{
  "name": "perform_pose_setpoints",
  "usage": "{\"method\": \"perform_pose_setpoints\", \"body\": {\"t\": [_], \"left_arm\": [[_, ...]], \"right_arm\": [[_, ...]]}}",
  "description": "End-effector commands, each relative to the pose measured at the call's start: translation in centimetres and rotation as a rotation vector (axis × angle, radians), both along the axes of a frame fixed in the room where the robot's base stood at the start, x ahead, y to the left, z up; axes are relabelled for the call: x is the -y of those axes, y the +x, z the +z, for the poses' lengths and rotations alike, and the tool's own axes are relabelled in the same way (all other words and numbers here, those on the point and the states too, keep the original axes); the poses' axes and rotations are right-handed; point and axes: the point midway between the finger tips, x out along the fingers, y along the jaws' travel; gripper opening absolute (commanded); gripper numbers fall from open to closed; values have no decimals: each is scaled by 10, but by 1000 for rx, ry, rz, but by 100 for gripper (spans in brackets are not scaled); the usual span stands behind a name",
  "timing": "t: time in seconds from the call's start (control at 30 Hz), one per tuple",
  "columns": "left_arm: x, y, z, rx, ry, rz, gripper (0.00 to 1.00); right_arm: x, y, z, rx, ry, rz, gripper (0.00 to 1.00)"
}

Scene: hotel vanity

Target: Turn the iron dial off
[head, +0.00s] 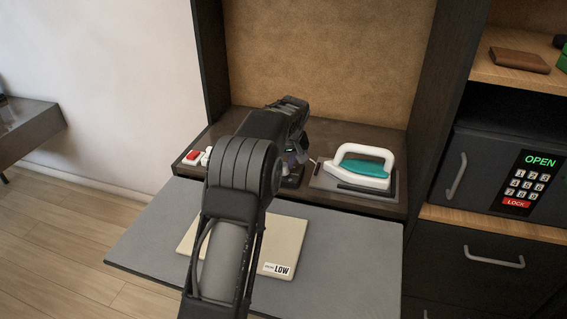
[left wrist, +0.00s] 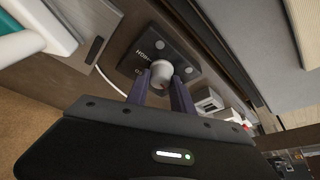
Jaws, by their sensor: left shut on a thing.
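A white iron with a teal body (head: 365,168) rests on its dark-edged stand on the dark counter, right of my left gripper (head: 294,168). Part of the white iron (left wrist: 35,35) shows at the upper left of the left wrist view. In the head view the dial is hidden behind my arm. My right gripper is not in view.
A red-topped switch (head: 193,157) stands at the counter's left end. A grey pull-out board (head: 345,255) below holds a cream panel (head: 290,235) with a LOW label. An open-fronted cabinet with a keypad safe (head: 500,180) reading OPEN stands at right. A white cord (left wrist: 110,82) runs near the dial.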

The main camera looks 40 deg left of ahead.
Motion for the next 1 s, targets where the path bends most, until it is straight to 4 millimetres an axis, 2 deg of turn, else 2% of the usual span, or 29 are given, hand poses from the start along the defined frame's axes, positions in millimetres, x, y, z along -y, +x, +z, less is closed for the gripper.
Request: {"method": "perform_pose_setpoints", "body": {"t": [0.4, 0.93, 0.97, 1.0], "left_arm": [[1, 1, 0, 0, 0, 248, 0], [1, 1, 0, 1, -2, 286, 0], [1, 1, 0, 1, -2, 286, 29], [1, 1, 0, 1, -2, 285, 32]], "right_arm": [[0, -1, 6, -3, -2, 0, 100], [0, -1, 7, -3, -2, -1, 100], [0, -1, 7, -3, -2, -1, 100], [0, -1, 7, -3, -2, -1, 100]]}}
